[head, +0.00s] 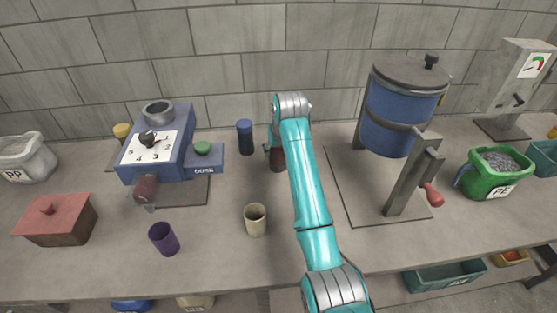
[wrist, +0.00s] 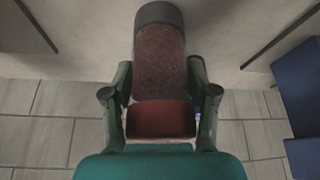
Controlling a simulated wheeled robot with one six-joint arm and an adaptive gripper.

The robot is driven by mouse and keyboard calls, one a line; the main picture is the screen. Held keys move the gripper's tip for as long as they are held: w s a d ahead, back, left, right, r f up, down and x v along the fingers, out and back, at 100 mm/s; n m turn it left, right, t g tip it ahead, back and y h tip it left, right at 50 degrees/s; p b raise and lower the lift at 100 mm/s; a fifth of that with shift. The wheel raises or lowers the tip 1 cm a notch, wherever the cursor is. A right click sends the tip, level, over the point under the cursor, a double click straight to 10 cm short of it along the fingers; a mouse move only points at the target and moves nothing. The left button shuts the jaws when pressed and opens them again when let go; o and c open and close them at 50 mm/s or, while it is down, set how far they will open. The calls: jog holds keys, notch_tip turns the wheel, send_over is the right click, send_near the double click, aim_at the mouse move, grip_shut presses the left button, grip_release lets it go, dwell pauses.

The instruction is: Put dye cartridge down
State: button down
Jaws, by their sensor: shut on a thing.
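The dye cartridge, dark red with a grey end, is held in my gripper. It shows in the head view (head: 278,160) and fills the middle of the wrist view (wrist: 161,60). My gripper (head: 271,148) is shut on it, with one finger on each side in the wrist view (wrist: 160,95). In the head view the arm hides part of the gripper and cartridge. The cartridge looks upright, low over or at the grey counter (head: 290,240). I cannot tell whether it touches the counter.
A dark blue cylinder (head: 245,138) stands left of my gripper. A beige cup (head: 255,220) and purple cup (head: 163,239) stand nearer the front. A blue drum (head: 397,115) stands right. The wall is close behind.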

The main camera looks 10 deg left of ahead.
aim_at(278, 158)
jog(key=shift+f, duration=2.2)
jog(key=shift+f, duration=0.15)
jog(key=shift+c, duration=1.5)
grip_release()
jog(key=shift+s+r, duration=0.1)
jog(key=shift+r, duration=0.4)
jog(key=v, duration=1.1)
jog(key=shift+s+d, duration=0.15)
